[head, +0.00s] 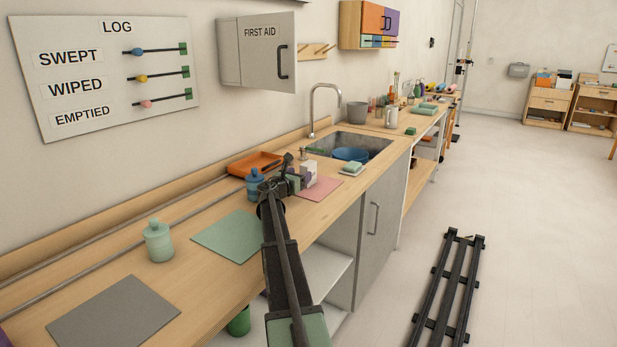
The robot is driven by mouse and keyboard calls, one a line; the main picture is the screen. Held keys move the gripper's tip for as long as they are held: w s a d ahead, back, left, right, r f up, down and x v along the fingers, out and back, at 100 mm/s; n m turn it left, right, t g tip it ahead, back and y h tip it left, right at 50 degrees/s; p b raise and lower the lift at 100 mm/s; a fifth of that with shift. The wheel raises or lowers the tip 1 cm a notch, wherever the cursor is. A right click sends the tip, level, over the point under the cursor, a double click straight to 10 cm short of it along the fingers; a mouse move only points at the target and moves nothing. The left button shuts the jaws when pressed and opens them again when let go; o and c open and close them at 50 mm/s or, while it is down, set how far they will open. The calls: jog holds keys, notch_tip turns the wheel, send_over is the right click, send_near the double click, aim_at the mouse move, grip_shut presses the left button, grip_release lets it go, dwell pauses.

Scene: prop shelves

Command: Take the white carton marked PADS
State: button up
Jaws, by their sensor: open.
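A small white carton (310,170) stands on the wooden counter by the back edge of a pink mat (321,190). Any marking on it is too small to read. My gripper (299,181) is at the carton's left side, very close to it. It is open, and I see nothing held in it. The gripper and wrist overlap the carton's left part, so I cannot tell whether the fingers touch it or reach around it.
A blue jar (255,184) stands just left of my wrist, with an orange tray (255,163) behind. The sink (375,142) and a soap dish (352,169) lie to the right. A green mat (228,237) and pale green jar (158,242) are nearer. The FIRST AID cabinet (262,50) hangs above.

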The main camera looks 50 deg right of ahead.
jog(key=d, duration=0.6)
jog(key=shift+w+d+f, duration=0.15)
jog(key=shift+w+d, duration=0.05)
jog(key=shift+w, duration=0.15)
jog(key=shift+a, duration=0.1)
jog(key=c, duration=1)
notch_tip(320, 180, up, 10)
jog(key=p, duration=1)
jog(key=shift+r, duration=0.2)
